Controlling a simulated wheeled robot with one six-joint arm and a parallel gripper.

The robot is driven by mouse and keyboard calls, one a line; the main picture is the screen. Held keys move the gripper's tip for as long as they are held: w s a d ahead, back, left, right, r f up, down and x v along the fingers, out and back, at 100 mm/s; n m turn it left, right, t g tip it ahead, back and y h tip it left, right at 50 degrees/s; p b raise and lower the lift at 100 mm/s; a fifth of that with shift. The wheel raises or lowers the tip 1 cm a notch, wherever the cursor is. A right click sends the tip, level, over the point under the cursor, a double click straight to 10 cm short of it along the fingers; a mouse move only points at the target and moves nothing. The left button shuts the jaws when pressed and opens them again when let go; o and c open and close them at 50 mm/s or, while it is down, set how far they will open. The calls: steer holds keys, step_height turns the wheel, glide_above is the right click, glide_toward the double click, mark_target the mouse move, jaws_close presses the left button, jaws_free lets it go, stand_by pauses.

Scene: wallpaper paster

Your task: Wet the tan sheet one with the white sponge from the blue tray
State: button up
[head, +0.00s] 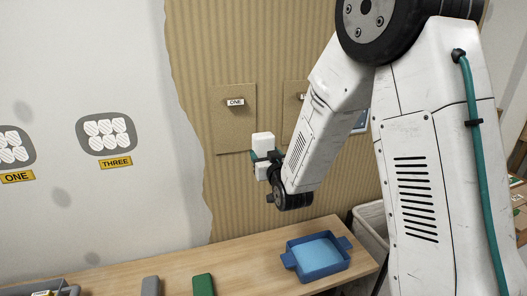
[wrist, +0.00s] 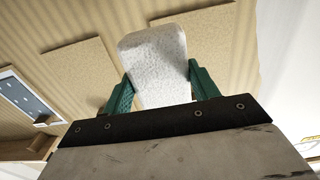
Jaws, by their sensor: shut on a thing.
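The tan sheet one (head: 235,118) hangs flat on the corrugated tan wall, with a small "ONE" tag clipped near its upper middle. My gripper (head: 264,155) is raised in front of the wall, to the lower right of sheet one in the head view. In the wrist view my gripper's green fingers (wrist: 161,88) are shut on the white sponge (wrist: 158,55). The sponge also shows in the head view (head: 263,141). I cannot tell whether it touches the wall. The blue tray (head: 323,270), with light blue liquid inside, stands on the wooden table below.
A second tan sheet (head: 292,118) hangs to the right, partly hidden by my arm. A green block (head: 203,285) and a grey block (head: 150,286) stand at the table's front. Grey plates above "ONE" and "THREE" labels (head: 116,162) are on the white wall. A pale bin (head: 371,232) is beyond the table's right end.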

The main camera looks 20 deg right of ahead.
steer(key=shift+a+r, duration=0.2)
steer(key=shift+r, duration=0.55)
steer(key=shift+s, duration=0.1)
steer(key=shift+w, duration=3.2)
steer(key=shift+w, duration=1.25)
steer(key=shift+a, duration=6.05)
steer(key=shift+d, duration=4)
